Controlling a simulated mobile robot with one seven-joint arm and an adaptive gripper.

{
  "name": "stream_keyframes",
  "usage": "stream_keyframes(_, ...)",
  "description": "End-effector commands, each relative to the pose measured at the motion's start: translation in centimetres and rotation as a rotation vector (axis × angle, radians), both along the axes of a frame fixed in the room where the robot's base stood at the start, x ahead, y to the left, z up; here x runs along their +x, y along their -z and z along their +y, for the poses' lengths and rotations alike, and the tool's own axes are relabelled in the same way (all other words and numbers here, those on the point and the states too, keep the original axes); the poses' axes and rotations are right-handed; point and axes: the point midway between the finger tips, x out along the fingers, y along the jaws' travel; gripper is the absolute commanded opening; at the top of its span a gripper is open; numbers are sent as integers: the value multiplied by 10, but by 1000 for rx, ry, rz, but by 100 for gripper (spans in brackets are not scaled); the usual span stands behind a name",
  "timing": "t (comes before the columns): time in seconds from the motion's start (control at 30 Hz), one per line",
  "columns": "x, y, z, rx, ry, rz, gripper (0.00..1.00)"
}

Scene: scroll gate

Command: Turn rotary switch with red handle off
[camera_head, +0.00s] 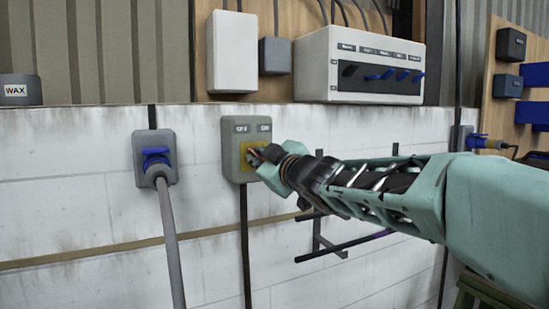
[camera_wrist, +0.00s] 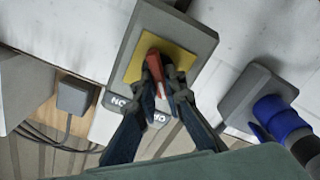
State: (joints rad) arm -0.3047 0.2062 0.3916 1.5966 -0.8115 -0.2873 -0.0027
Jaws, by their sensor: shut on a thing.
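The rotary switch is a grey box (camera_head: 232,127) with a yellow plate (camera_head: 246,168) and OFF and ON labels at its top, mounted on the white wall. In the wrist view the switch box (camera_wrist: 193,38) appears upside down, with its yellow plate (camera_wrist: 178,62) and red handle (camera_wrist: 154,66). My gripper (camera_wrist: 163,78) is shut on the red handle, one finger on each side. In the head view my gripper (camera_head: 262,158) covers most of the handle, so its exact angle is hard to tell there.
A grey socket with a blue plug (camera_head: 156,156) and thick cable is left of the switch. Above are a white box (camera_head: 232,52), a small grey box (camera_head: 275,56) and a control panel with several knobs (camera_head: 376,46). A dark rail (camera_head: 320,251) is below my arm.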

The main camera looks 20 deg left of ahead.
Motion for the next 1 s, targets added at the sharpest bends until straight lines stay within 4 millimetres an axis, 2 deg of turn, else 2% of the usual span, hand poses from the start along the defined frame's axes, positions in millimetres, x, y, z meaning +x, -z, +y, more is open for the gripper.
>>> stream_keyframes(0.23, 0, 1, 0, -4, 1, -1, 0)
stream_keyframes(0.27, 0, 1, 0, -4, 1, -1, 13)
stream_keyframes(0.4, 0, 1, 0, -2, 1, 1, 27)
stream_keyframes(0.77, 0, -2, 0, -1, -1, 0, 27)
stream_keyframes(1.0, 1, -24, -1, 0, 2, -2, 27)
